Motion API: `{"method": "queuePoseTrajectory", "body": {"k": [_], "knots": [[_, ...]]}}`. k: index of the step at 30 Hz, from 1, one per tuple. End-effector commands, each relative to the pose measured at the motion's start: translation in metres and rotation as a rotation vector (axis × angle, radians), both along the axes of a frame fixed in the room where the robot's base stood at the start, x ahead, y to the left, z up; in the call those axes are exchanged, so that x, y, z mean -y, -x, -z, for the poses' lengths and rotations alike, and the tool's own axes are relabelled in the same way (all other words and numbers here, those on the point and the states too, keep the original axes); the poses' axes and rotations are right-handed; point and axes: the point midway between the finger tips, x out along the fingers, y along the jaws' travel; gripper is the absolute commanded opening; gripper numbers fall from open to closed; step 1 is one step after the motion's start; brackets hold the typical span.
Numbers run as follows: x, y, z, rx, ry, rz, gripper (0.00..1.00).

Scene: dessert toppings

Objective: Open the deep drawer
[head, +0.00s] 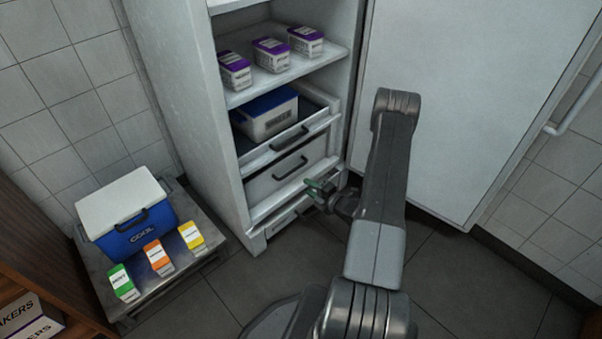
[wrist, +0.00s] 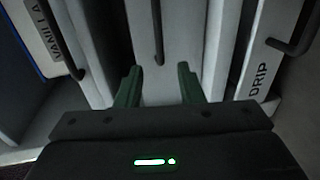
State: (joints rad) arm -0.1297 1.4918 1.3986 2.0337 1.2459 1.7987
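The deep drawer (head: 268,185) is the tall pale front in the middle of the white cabinet, with a dark bar handle (head: 290,167). It looks shut. In the wrist view its front (wrist: 180,50) fills the middle, turned on its side, with the handle (wrist: 157,30) upright. My gripper (head: 313,185) is in front of the drawer's right part, below and right of the handle. In the wrist view my green fingers (wrist: 158,68) are apart and empty, lined up on either side of the handle's near end. I cannot see contact.
Above is a shallower drawer (head: 300,137) holding a blue-lidded vanilla tub (head: 270,114). Below is a drip drawer (head: 283,222). Purple-lidded tubs (head: 271,55) stand on the shelf. The cabinet door (head: 455,100) stands open at right. A cooler (head: 128,217) sits at left.

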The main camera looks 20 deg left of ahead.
Motion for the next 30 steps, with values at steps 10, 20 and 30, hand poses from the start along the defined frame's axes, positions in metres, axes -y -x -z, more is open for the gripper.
{"method": "queuePoseTrajectory", "body": {"k": [10, 20, 30], "knots": [[-0.067, -0.027, 0.018, 0.003, 0.0, -0.004, 0.34], [-0.093, -0.038, 0.021, 0.0, 0.0, -0.001, 0.34], [-0.093, -0.038, 0.021, 0.0, 0.0, 0.0, 0.19]]}}
